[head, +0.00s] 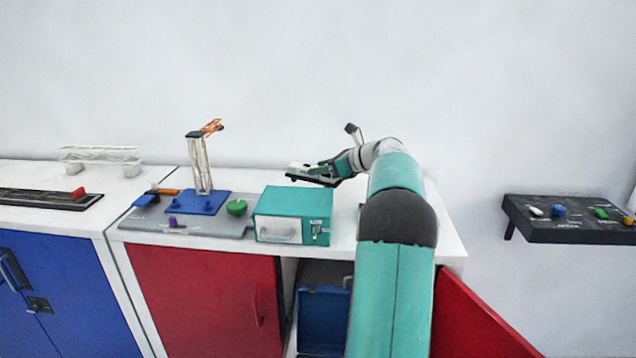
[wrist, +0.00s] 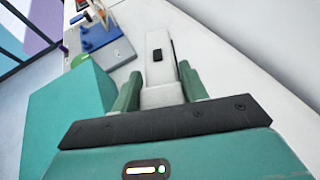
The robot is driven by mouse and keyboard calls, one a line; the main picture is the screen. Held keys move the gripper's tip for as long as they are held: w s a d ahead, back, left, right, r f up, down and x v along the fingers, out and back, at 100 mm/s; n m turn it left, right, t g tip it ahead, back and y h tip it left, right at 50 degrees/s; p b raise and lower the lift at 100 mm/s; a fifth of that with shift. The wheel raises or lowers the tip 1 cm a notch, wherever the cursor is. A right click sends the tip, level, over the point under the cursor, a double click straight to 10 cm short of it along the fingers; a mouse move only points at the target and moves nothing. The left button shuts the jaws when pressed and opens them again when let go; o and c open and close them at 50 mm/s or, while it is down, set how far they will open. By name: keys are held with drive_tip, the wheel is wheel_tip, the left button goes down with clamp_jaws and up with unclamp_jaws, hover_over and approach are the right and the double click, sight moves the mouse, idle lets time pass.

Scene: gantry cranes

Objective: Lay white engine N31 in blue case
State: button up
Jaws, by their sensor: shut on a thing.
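My gripper (head: 318,174) is above the worktop, just over and behind the teal box. It is shut on a white engine (wrist: 158,45), which lies between the two green fingers (wrist: 161,84) in the wrist view and has a small black patch on top. In the head view the engine (head: 298,167) shows only as a small white piece at the gripper's tip. No N31 label is readable. A blue case (head: 318,320) stands in the open cabinet compartment below the worktop. My arm hides its right part.
A teal box (head: 293,213) stands near the worktop's front edge. To its left is a grey panel (head: 175,229) with a crane (head: 200,165) on a blue base and a green knob (head: 236,207). A red door (head: 475,320) swings open at right. A black control shelf (head: 570,220) hangs on the wall.

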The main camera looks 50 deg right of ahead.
sight(318, 181)
drive_tip(key=f, duration=0.1)
drive_tip(key=w+f, duration=0.1)
drive_tip(key=f, duration=0.2)
drive_tip(key=shift+w+a+f, duration=0.2)
drive_tip(key=shift+a+f, duration=0.05)
drive_tip(key=shift+f, duration=0.15)
drive_tip(key=o, duration=1.2)
drive_tip(key=shift+s+d, duration=0.1)
drive_tip(key=v, duration=1.1)
drive_tip(key=shift+o, duration=0.3)
drive_tip(key=shift+s+r, duration=0.15)
drive_tip(key=shift+s, duration=0.25)
